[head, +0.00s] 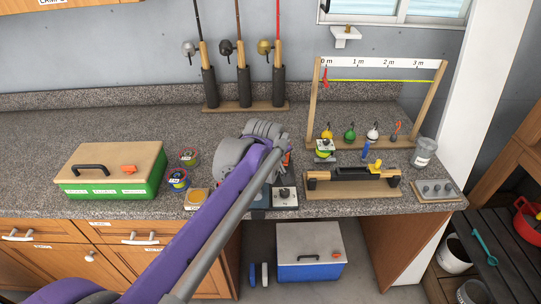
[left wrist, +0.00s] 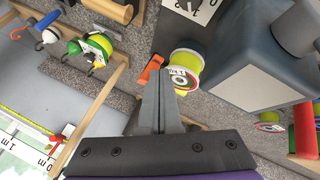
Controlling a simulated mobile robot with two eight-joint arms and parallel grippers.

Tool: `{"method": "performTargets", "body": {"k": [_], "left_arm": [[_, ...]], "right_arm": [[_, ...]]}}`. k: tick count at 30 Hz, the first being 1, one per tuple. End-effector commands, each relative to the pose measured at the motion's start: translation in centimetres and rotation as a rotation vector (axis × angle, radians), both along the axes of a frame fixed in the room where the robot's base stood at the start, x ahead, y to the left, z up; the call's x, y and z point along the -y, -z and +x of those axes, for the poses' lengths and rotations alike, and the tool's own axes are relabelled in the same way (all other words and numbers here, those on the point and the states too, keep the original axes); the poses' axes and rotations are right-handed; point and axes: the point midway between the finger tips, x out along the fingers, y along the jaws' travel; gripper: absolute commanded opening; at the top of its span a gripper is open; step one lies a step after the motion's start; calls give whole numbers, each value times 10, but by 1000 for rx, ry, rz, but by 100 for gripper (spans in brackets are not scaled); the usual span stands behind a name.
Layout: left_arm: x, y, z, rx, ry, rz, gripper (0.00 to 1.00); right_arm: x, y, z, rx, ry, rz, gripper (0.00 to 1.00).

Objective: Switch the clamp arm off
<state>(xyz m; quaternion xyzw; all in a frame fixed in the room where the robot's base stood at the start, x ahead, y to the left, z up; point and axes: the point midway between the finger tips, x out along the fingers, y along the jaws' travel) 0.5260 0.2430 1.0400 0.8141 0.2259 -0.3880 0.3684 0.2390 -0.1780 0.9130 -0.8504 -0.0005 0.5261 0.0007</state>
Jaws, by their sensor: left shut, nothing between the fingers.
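My left gripper (left wrist: 158,88) is shut and empty in the left wrist view. Its tips are close to an orange lever-like part (left wrist: 151,69) and a yellow spool (left wrist: 187,70) with a white label. The spool is on a blue-grey machine (left wrist: 240,75); I cannot tell whether the tips touch anything. I cannot tell for sure which part is the clamp arm; the orange part may be it. In the head view my purple left arm hides most of the machine and the fingertips. A white plate with a dark knob (head: 285,196) shows right of the arm.
A measuring frame (head: 313,100) with hanging lures stands at the back right. A black clamp on a wooden base (head: 352,189), a jar (head: 423,153) and a knob panel (head: 437,189) stand right. Rods stand behind.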

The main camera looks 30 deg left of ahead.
Motion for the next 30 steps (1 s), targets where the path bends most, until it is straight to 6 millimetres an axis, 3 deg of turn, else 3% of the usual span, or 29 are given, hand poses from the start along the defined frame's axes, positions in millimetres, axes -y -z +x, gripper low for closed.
{"method": "performTargets", "body": {"k": [7,30], "left_arm": [[26,-1,8,1,4,0,0],[9,0,12,-1,0,-1,0]], "right_arm": [[0,-7,2,4,0,0,85],[0,-8,2,4,0,0,85]]}}
